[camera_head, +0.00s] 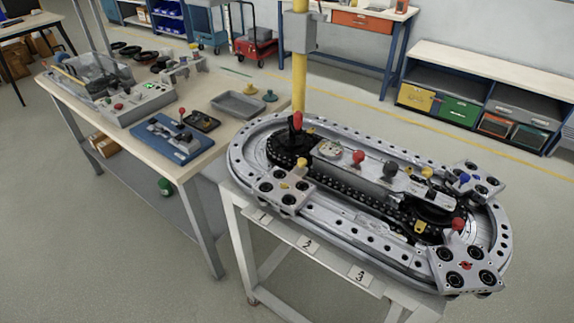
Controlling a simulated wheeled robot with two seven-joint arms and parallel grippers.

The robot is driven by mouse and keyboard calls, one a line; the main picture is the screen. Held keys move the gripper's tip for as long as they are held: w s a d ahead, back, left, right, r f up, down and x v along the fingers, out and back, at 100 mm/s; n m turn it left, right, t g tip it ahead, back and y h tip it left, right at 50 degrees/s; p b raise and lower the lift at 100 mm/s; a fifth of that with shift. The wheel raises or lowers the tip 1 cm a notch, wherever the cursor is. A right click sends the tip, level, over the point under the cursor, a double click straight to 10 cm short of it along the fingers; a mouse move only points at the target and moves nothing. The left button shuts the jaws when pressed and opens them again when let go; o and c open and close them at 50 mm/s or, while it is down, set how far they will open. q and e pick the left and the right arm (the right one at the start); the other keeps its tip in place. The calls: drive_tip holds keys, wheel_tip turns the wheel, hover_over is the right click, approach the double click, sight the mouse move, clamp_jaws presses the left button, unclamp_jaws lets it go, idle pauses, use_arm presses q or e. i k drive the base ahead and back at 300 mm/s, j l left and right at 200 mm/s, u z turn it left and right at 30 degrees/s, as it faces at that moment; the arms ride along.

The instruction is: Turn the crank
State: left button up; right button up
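The ring track (346,232) is a grey metal oval on a white-framed stand. A red upright handle (297,120) stands on a black arm over the black wheel (284,150) at the track's far left end; it looks like the crank. A black chain (352,196) runs around the inside of the oval towards a second black wheel at the right end. Neither of my grippers is in view.
A workbench (196,166) stands left of the track, with a grey tray (238,105), a blue fixture (172,139) and a control box (140,103). A yellow post (299,80) rises behind the track. Numbered cards (310,246) lie along the stand's front edge. Open floor lies in front.

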sight(293, 145)
drive_tip(key=k+j+u, duration=0.15)
drive_tip(key=j, duration=0.25)
drive_tip(key=k+j+u, duration=0.1)
drive_tip(key=j, duration=0.35)
drive_tip(key=k+j+u, duration=0.15)
drive_tip(key=j, duration=0.25)
